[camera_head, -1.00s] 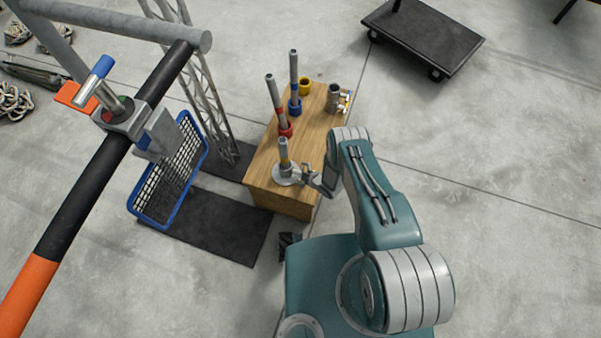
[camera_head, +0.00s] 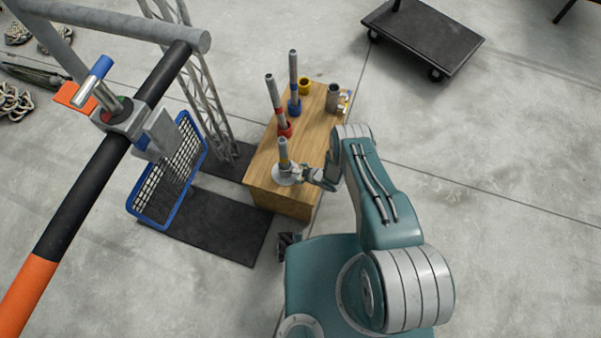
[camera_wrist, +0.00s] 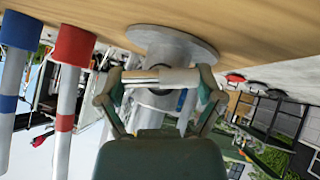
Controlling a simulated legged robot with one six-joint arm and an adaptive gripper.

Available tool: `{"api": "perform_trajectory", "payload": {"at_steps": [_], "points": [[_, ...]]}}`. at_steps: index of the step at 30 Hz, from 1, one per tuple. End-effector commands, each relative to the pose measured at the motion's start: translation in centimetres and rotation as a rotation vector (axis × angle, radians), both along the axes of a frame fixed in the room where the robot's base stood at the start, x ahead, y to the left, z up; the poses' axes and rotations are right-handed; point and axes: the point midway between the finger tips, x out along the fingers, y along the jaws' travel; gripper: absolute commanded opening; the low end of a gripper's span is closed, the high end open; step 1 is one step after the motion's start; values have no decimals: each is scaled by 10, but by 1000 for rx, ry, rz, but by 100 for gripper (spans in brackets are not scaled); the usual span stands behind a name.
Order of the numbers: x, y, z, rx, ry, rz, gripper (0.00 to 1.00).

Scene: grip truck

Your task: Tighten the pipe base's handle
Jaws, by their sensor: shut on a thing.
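The grey round pipe base (camera_head: 287,180) stands on the near end of the wooden table, with a short grey pipe (camera_head: 282,147) with a yellow band upright in it. In the wrist view, which is upside down, its disc-shaped flange (camera_wrist: 172,36) rests against the tabletop. My gripper (camera_head: 306,174) reaches in from the right, beside the base. In the wrist view my gripper (camera_wrist: 159,82) has one finger at each end of a pale metal handle (camera_wrist: 160,76) and is shut on it. The handle lies across in front of the base's collar, which is partly hidden.
The wooden table (camera_head: 318,127) also holds a red-based pipe (camera_head: 275,95), a blue-based pipe (camera_head: 294,72), a yellow ring (camera_head: 305,86) and a grey fitting (camera_head: 333,98). A blue-framed mesh basket (camera_head: 172,172) hangs left. A lattice post (camera_head: 208,100) stands beside the table.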

Motion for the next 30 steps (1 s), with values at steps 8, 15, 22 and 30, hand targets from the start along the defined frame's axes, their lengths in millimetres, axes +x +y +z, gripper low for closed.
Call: {"api": "perform_trajectory", "payload": {"at_steps": [8,15,22,30], "points": [[0,1,0,45,125,3,38],[0,0,0,54,153,2,38],[0,0,0,53,151,2,94],[0,0,0,54,151,0,100]]}}
